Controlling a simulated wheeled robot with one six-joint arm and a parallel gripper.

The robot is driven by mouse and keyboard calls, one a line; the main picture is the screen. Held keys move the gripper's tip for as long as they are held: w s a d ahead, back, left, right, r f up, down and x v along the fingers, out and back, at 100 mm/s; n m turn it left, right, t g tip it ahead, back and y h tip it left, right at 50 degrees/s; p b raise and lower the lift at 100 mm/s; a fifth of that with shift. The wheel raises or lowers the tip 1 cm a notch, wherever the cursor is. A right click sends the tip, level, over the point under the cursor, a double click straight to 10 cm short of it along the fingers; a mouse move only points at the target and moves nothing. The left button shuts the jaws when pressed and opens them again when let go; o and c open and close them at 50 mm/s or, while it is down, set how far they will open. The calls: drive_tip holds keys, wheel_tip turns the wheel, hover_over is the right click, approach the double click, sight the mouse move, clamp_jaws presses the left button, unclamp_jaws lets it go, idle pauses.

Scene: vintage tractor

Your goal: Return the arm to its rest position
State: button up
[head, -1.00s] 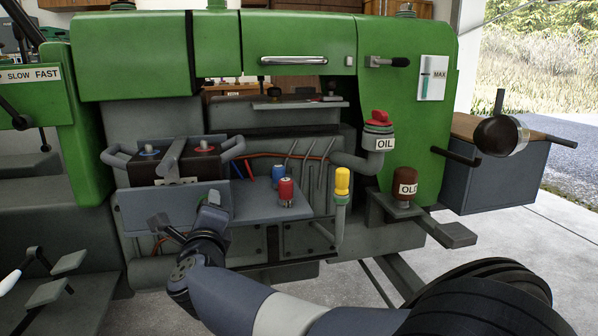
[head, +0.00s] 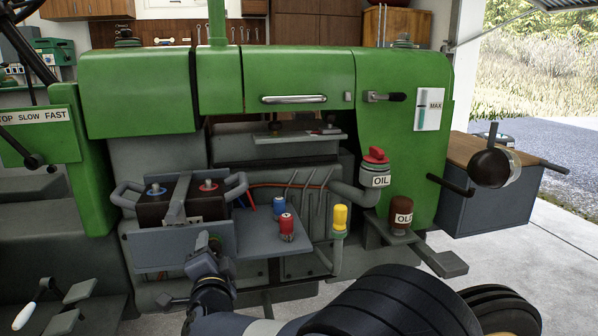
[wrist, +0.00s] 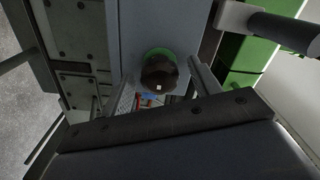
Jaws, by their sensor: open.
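In the wrist view, a dark round thing with a green base (wrist: 160,72) shows beyond two grey bars. I cannot tell for sure what it is.
A blue and a red canister (head: 286,227) stand on the grey tray (head: 268,244). To the right are a yellow cap (head: 340,218), the red-capped OIL filler (head: 376,170) and the brown OLD filter (head: 401,216).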

drive_tip(key=shift+s+d+n+p, duration=0.1)
drive_tip(key=shift+s+n+p, duration=0.2)
drive_tip(key=shift+n+p, duration=1.4)
drive_tip(key=shift+s+d+n+p, duration=0.1)
drive_tip(key=shift+s+n+p, duration=0.15)
drive_tip(key=shift+n+p, duration=1.45)
drive_tip(key=shift+s+n+p, duration=0.3)
drive_tip(key=shift+n+p, duration=0.8)
drive_tip(key=shift+p, duration=1.2)
